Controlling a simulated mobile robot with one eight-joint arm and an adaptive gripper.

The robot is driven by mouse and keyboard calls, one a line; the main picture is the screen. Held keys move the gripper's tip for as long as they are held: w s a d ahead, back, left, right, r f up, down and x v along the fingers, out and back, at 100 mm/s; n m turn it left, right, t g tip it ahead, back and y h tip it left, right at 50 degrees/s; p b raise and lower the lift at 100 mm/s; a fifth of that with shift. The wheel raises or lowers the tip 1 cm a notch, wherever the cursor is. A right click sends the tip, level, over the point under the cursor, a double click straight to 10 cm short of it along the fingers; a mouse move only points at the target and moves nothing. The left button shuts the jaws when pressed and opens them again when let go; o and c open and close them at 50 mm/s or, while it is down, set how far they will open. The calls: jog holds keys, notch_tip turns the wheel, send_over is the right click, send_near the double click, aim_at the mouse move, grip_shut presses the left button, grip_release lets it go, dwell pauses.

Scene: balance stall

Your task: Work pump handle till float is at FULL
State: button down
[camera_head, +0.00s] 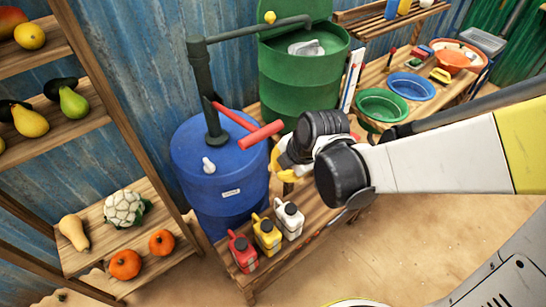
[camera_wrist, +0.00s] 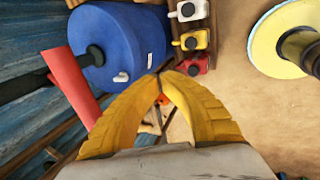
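The pump (camera_head: 208,95) stands on a blue drum (camera_head: 230,190), with its spout reaching right over a green tank (camera_head: 300,85). Its red handle (camera_head: 262,135) slopes down to the right; it also shows at the left of the wrist view (camera_wrist: 72,85). My gripper (camera_head: 277,162) is just right of and below the handle's end in the head view. In the wrist view its yellow fingers (camera_wrist: 163,74) meet at the tips with nothing between them, apart from the handle. A yellow ball (camera_head: 270,17) is at the tank's back; I cannot tell whether it is the float. No FULL mark is readable.
Red (camera_head: 242,252), yellow (camera_head: 267,235) and white (camera_head: 290,220) jugs stand on a low bench below my gripper. A produce shelf (camera_head: 150,215) is at left. A table with a green basin (camera_head: 382,105) and blue basin (camera_head: 411,86) is at right. The front floor is clear.

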jog(key=shift+s+d+r, duration=0.4)
jog(key=shift+s+r, duration=0.2)
jog(key=shift+r, duration=0.15)
dwell(1.3)
jog(key=s+d+m+t+h+b, duration=0.1)
jog(key=s+d+m+b, duration=0.2)
jog(key=m, duration=0.5)
jog(key=s+d+m+t+h+b, duration=0.1)
jog(key=s+d+m+b, duration=0.2)
jog(key=d+m, duration=0.2)
jog(key=s+d+r+m+t+b, duration=0.1)
jog(key=s+d+m+b, duration=0.2)
jog(key=m, duration=0.8)
jog(key=shift+d+m+h+b, duration=0.4)
jog(key=shift+d+b, duration=0.2)
jog(key=shift+d, duration=0.35)
